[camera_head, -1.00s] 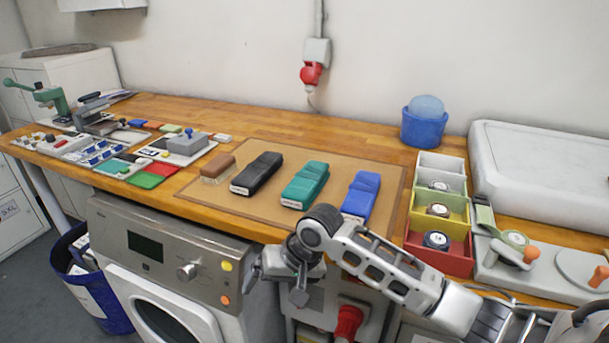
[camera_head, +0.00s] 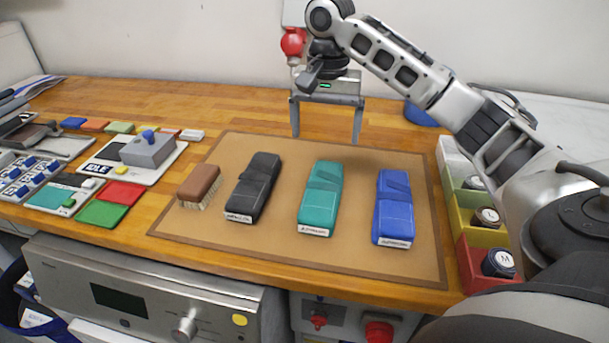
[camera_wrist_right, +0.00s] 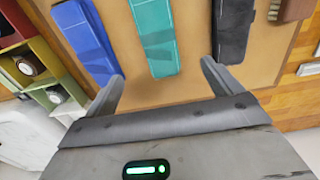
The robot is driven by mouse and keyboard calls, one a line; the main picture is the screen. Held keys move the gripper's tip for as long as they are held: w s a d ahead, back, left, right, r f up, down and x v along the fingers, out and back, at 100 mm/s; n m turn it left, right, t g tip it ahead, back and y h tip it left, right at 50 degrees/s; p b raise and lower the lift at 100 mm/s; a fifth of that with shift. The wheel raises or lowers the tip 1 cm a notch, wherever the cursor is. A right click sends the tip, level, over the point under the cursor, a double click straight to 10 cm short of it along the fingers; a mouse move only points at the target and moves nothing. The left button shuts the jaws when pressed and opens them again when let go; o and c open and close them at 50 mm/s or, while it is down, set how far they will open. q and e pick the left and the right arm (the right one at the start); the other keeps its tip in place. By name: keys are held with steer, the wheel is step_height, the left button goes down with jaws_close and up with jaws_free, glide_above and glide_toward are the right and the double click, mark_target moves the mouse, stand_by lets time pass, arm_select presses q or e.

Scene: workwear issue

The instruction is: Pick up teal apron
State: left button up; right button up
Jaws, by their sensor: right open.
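The teal apron (camera_head: 321,200) is a folded bundle with a white label at its near end. It lies on the brown mat between the black bundle and the blue bundle. In the right wrist view the teal apron (camera_wrist_right: 155,35) shows beyond and between my fingers. My right gripper (camera_head: 326,138) is open and empty, above the back part of the mat with its fingers pointing down. It also shows in the right wrist view (camera_wrist_right: 160,80), the fingers wide apart and clear of the apron. My left gripper is not in view.
A black bundle (camera_head: 252,188) and a blue bundle (camera_head: 394,208) lie either side of the teal one. A brush (camera_head: 199,187) is at the mat's left. Coloured bins (camera_head: 470,262) stand at the right. The brown mat (camera_head: 290,258) is bare in front of the bundles.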

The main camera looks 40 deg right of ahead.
steer(key=b, duration=0.2)
glide_above(323, 185)
steer(key=f, duration=0.4)
steer(key=shift+s+d+f, duration=0.15)
steer(key=shift+d, duration=0.2)
step_height(323, 185, down, 4)
steer(key=shift+f+b, duration=0.2)
steer(key=shift+b, duration=0.45)
steer(key=f, duration=0.5)
steer(key=shift+a, duration=0.3)
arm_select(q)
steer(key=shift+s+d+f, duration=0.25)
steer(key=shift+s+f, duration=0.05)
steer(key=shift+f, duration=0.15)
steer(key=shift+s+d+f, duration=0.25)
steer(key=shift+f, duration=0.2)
arm_select(e)
steer(key=shift+w+f, duration=0.2)
steer(key=shift+f, duration=0.2)
steer(key=c, duration=1)
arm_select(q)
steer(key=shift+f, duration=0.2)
arm_select(e)
steer(key=shift+c, duration=1)
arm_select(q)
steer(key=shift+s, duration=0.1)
arm_select(e)
steer(key=shift+r, duration=0.1)
